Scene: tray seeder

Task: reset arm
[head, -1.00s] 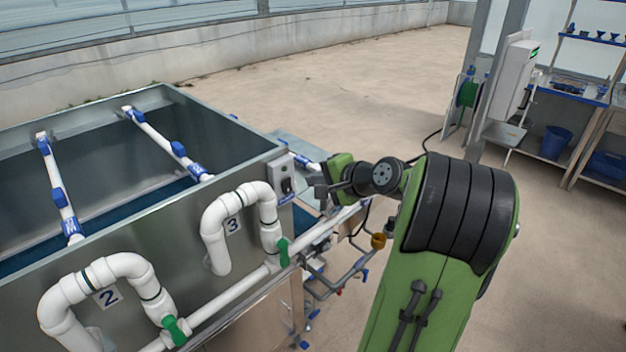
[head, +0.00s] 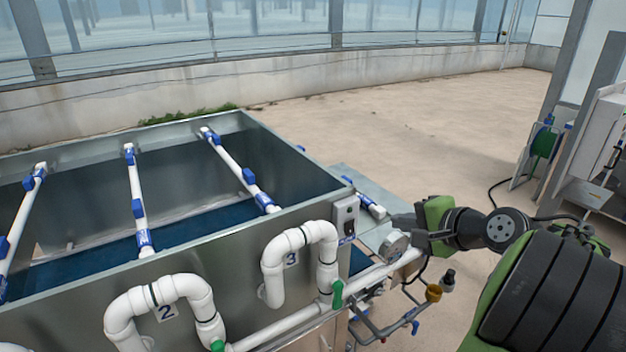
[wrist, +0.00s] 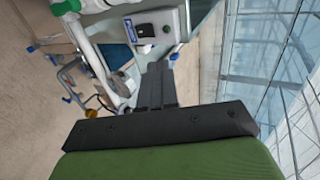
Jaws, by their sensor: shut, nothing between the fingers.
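My gripper shows in the head view (head: 403,221) at the end of my green and black arm, beside the right corner of the metal tank. In the wrist view my gripper (wrist: 157,80) is shut, its dark fingers together with nothing between them. The fingers point toward a grey switch box (wrist: 155,27) on the tank's corner, which also shows in the head view (head: 345,216). I cannot tell the exact gap between the fingertips and the box.
The metal tank (head: 215,235) fills the left, with white spray bars across it and white pipes with green valve handles (head: 337,293) along its front. A lower pipe with a yellow-brown fitting (head: 433,292) lies below my arm. Open floor (head: 400,115) stretches behind.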

